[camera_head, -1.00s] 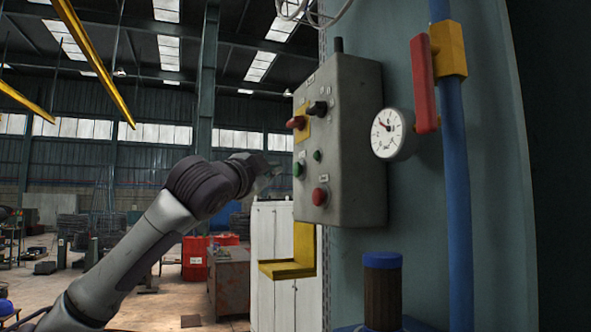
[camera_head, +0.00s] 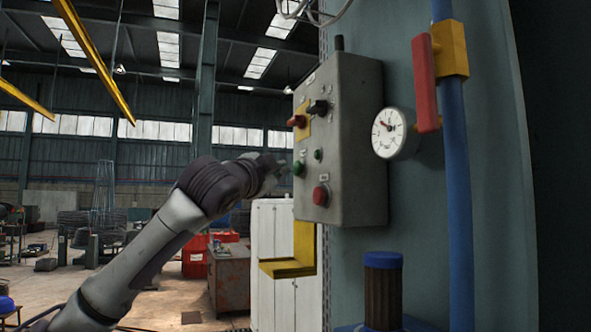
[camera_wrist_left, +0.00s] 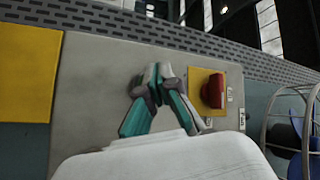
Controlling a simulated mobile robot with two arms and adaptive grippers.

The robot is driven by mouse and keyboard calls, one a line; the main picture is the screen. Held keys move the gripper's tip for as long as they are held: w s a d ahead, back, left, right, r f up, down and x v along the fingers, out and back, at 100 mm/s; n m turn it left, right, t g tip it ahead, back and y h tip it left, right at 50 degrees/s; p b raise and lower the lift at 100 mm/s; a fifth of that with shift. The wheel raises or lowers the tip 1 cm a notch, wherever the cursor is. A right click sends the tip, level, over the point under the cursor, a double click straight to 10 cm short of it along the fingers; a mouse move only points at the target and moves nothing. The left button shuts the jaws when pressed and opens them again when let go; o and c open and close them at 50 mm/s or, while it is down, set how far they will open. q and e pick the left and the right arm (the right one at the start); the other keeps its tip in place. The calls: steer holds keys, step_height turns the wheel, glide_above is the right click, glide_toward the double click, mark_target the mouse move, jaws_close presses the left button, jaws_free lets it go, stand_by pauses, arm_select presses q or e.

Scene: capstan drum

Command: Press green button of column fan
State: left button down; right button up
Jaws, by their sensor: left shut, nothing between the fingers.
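The grey control box (camera_head: 345,140) is fixed to the column at the centre of the head view. Its green button (camera_head: 298,168) is on the left-facing panel, left of a small dark green button (camera_head: 318,154) and above a red button (camera_head: 320,195). My left gripper (camera_head: 283,170) is just left of the green button, very close to it; I cannot tell if it touches. In the left wrist view its teal fingers (camera_wrist_left: 157,72) are shut and empty before the grey panel (camera_wrist_left: 100,75). My right gripper is not in view.
A red-orange knob (camera_head: 297,122) on a yellow plate and a black knob (camera_head: 318,107) sit above the buttons. The red knob also shows in the left wrist view (camera_wrist_left: 213,91). A gauge (camera_head: 389,133) and a blue pipe (camera_head: 456,180) are to the right. A yellow bracket (camera_head: 290,268) hangs below.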

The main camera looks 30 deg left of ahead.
arm_select(q)
steer(key=shift+w+d, duration=0.1)
stand_by(0.7)
steer(key=shift+w+d, duration=0.2)
steer(key=shift+w, duration=0.05)
